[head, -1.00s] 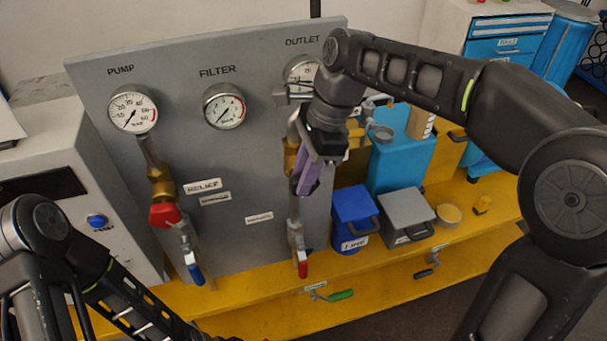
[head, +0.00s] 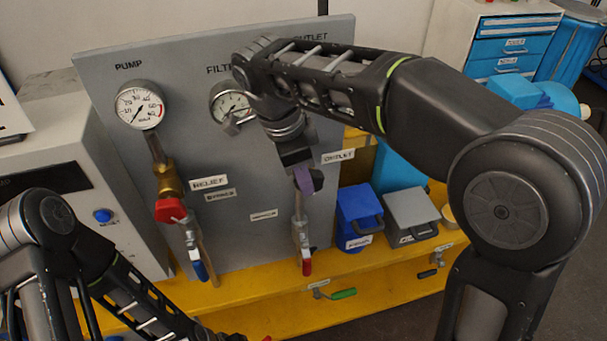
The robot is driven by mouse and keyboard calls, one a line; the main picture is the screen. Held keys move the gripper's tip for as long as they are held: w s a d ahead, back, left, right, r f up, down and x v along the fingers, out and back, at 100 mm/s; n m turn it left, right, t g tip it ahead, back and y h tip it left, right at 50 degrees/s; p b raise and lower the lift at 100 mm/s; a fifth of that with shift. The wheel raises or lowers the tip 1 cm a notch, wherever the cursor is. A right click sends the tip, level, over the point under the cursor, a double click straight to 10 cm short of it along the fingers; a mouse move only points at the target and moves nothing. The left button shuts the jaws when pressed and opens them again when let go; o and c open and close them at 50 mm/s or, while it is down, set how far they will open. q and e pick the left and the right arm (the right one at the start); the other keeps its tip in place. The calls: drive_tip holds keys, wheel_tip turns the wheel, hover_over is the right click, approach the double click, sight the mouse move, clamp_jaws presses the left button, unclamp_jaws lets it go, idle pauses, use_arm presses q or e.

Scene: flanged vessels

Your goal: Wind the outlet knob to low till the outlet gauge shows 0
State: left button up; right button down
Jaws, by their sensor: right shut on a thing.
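My right gripper (head: 305,180) is at the outlet line on the grey panel (head: 245,245), below the OUTLET label (head: 311,36). It is shut, with a purple part showing at its fingers. What it grips, at the place of the outlet knob, is hidden behind the gripper and wrist. The outlet gauge is hidden behind my right arm, so its reading cannot be seen. Below the gripper, the outlet pipe runs down to a valve with a red handle (head: 307,267).
The pump gauge (head: 140,106) is at the upper left, and the filter gauge (head: 230,100) is partly covered by my right arm. A red valve (head: 171,210) sits below the pump gauge. Blue (head: 358,212) and grey (head: 410,212) boxes stand on the yellow bench (head: 250,292) right of the panel.

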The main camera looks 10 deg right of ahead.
drive_tip(key=shift+d+r, duration=0.1)
drive_tip(key=c, duration=1.5)
unclamp_jaws()
drive_tip(key=shift+c, duration=0.2)
